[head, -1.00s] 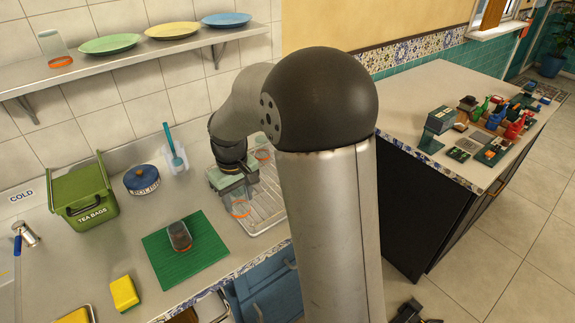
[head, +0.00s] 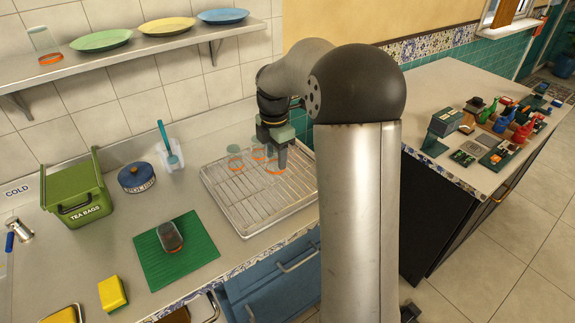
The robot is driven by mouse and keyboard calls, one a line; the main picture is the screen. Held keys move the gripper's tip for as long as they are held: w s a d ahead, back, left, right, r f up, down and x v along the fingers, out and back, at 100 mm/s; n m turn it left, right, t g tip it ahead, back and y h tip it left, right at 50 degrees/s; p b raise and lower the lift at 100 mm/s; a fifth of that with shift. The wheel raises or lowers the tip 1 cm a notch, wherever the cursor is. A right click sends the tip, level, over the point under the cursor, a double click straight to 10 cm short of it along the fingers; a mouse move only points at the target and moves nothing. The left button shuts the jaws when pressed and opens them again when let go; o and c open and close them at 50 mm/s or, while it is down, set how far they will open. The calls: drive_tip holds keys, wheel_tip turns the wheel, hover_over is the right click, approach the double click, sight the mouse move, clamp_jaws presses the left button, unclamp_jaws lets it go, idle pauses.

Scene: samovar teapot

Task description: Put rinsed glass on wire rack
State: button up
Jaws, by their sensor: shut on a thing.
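The wire rack (head: 240,205) lies in its metal tray at the counter's back right in the head view. Clear glasses with orange rims are at its back: a left glass (head: 234,160) and a middle glass (head: 257,153) stand on it. My gripper (head: 276,160) points down over the rack's back right part and is shut on a glass (head: 272,167) with an orange rim low down. The fingers partly hide this glass. I cannot tell whether it touches the wires. Another glass, dark inside, (head: 170,236) stands on the green mat (head: 150,262).
A white holder with a teal brush (head: 170,155), a blue pot (head: 136,177) and a green tea bags box (head: 75,195) stand left of the rack. A yellow sponge (head: 112,294) lies at the front. The rack's front part is clear.

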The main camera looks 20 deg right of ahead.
drive_tip(key=w+d+f, duration=0.1)
drive_tip(key=d+f, duration=0.1)
drive_tip(key=w+d+f+p, duration=0.1)
drive_tip(key=d+f, duration=0.1)
drive_tip(key=w+d+f+p, duration=0.1)
drive_tip(key=d+f, duration=0.1)
drive_tip(key=shift+w+d+f, duration=0.1)
drive_tip(key=shift+w+d, duration=0.15)
drive_tip(key=shift+w, duration=0.15)
drive_tip(key=shift+w+d+f, duration=0.25)
drive_tip(key=shift+d+f, duration=0.25)
drive_tip(key=shift+f, duration=0.25)
drive_tip(key=shift+f+p, duration=0.4)
drive_tip(key=shift+f, duration=1.05)
drive_tip(key=shift+f, duration=0.1)
drive_tip(key=o, duration=0.9)
drive_tip(key=shift+a, duration=0.1)
